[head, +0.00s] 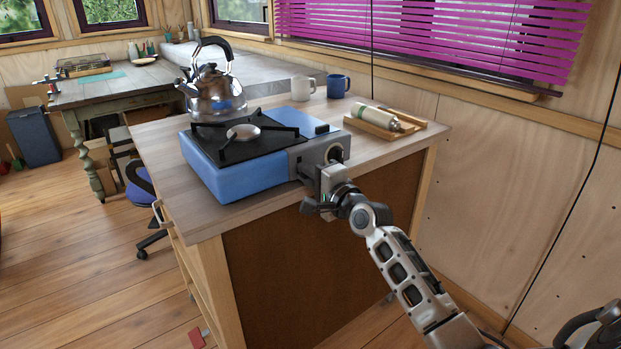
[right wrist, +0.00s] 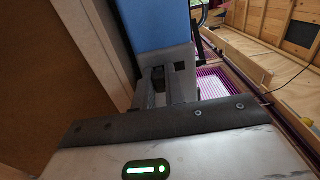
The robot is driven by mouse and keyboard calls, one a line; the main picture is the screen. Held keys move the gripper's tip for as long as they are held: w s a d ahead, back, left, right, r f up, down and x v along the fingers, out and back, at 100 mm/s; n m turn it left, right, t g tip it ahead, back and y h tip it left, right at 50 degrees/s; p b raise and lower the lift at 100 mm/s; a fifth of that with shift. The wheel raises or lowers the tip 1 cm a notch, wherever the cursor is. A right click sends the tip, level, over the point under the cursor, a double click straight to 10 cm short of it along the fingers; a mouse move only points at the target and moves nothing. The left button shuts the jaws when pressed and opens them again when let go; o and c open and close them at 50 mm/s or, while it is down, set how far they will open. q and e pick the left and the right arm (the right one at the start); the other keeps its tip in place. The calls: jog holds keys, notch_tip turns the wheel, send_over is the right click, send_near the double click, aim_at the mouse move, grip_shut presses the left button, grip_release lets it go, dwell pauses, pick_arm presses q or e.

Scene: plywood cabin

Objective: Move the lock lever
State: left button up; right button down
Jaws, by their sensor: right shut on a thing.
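A blue camping stove (head: 234,176) with a grey control panel (head: 318,154) sits on the wooden counter; its blue side also shows in the right wrist view (right wrist: 160,24). My right gripper (head: 308,172) is at the lower left part of the panel, with its fingers against the panel front. In the right wrist view, my right gripper (right wrist: 166,84) is shut on a small dark part, which appears to be the lock lever (right wrist: 157,86). In the head view the gripper hides the lever. A round knob (head: 334,153) is just right of the gripper. My left gripper is not in view.
A steel kettle (head: 216,95) stands behind the stove's burner. A white mug (head: 302,88) and a blue mug (head: 338,86) stand behind. A gas canister (head: 376,118) lies on a wooden tray (head: 408,131) to the right.

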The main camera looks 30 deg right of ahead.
jog(key=shift+w+r+p, duration=0.1)
jog(key=shift+r+p, duration=1.05)
jog(key=shift+r, duration=0.3)
jog(key=c, duration=1.4)
grip_release()
jog(key=shift+a, duration=0.1)
jog(key=shift+o, duration=0.2)
jog(key=shift+f, duration=0.35)
jog(key=shift+s, duration=0.2)
jog(key=shift+s+p, duration=0.5)
jog(key=shift+s, duration=0.5)
jog(key=s, duration=0.1)
jog(key=s+p, duration=0.1)
jog(key=s, duration=0.2)
jog(key=shift+s+d, duration=0.35)
